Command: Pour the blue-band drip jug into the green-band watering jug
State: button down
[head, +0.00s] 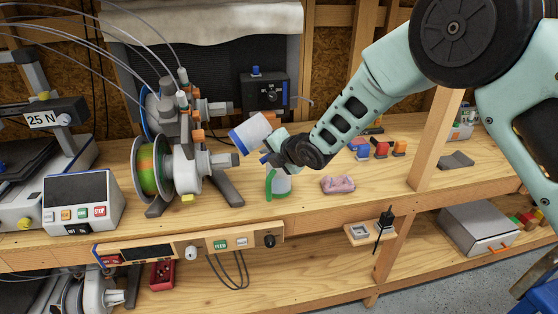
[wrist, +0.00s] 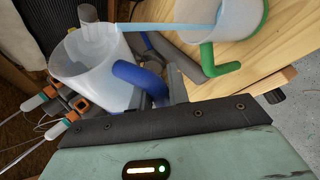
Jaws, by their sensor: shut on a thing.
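The blue-band drip jug (head: 249,133) is off the bench and strongly tilted in the head view. My gripper (head: 268,158) is shut on it. In the wrist view its translucent body (wrist: 92,68) and blue handle (wrist: 140,80) show beside my dark fingers. The green-band watering jug (head: 281,184) stands upright on the bench below my gripper, partly hidden by it. In the wrist view its green handle (wrist: 215,62) and pale body (wrist: 205,12) show at the top. A light blue stream (wrist: 170,26) runs from the blue-band jug's lip into the green-band jug.
A spool machine (head: 180,160) stands close left of the jugs. A wooden post (head: 437,140) rises further right. Bare bench lies around the cloth.

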jog(key=shift+a+f+m+y, duration=0.1)
jog(key=shift+f+m+y, duration=0.2)
dwell(1.3)
jog(key=shift+w+d+f+m+y, duration=0.15)
jog(key=shift+d+f+m+y, duration=0.15)
jog(key=shift+f+m+y, duration=0.25)
dwell(1.5)
jog(key=shift+a+f+m+g+y, duration=0.1)
jog(key=shift+f+m+g+y, duration=0.2)
jog(key=shift+f+m+y, duration=0.4)
dwell(2.1)
